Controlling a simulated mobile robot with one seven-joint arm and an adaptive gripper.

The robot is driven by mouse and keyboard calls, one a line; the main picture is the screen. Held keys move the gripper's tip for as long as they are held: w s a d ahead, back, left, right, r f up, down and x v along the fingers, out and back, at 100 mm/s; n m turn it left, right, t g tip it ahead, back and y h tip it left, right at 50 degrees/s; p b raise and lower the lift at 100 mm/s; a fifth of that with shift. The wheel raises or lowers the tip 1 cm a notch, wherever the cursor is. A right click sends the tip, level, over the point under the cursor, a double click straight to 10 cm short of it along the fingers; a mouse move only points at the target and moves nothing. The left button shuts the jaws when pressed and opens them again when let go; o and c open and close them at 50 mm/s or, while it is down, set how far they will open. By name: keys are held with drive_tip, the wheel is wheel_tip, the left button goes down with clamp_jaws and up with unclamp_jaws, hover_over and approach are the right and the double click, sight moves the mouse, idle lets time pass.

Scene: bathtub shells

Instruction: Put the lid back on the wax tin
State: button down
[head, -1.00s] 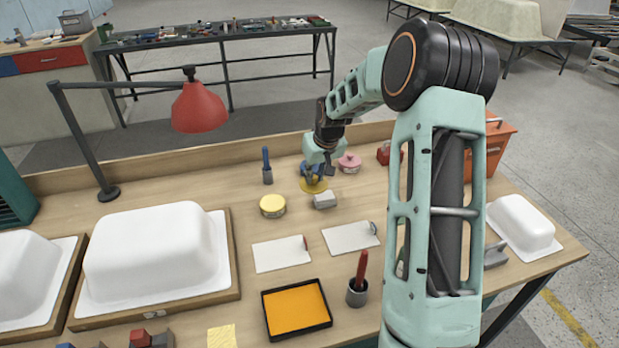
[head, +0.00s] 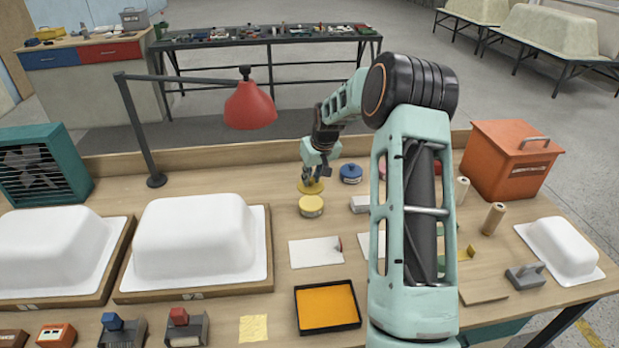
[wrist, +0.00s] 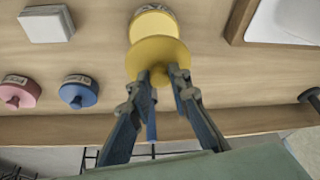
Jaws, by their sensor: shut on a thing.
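The wax tin (head: 311,208) is a short round yellow tin on the bench, and it also shows at the top of the wrist view (wrist: 154,24). My gripper (head: 312,179) is shut on a round yellow lid (head: 305,188), just behind the tin in the head view. In the wrist view the lid (wrist: 158,60) sits at the fingertips (wrist: 166,74) and covers the near part of the tin. The lid is off centre from the tin. The gap in height between them is hard to tell. The fingers hide the grasped part of the lid.
A blue tin (head: 351,173) and a pink tin (wrist: 20,92) stand to one side, near a grey block (wrist: 46,23). A red lamp (head: 250,105) overhangs the bench. A white tub shell (head: 195,237) is left, a white card (head: 315,251) and orange tray (head: 327,306) in front.

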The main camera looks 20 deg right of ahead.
sight(313, 188)
drive_tip(key=shift+f+b, duration=1.8)
drive_tip(key=shift+f, duration=1.35)
drive_tip(key=shift+f+b, duration=0.2)
drive_tip(key=shift+b, duration=0.45)
drive_tip(key=c, duration=1.7)
unclamp_jaws()
drive_tip(key=shift+o, duration=0.5)
drive_tip(key=o, duration=0.4)
drive_tip(key=shift+c, duration=0.2)
drive_tip(key=shift+r, duration=0.2)
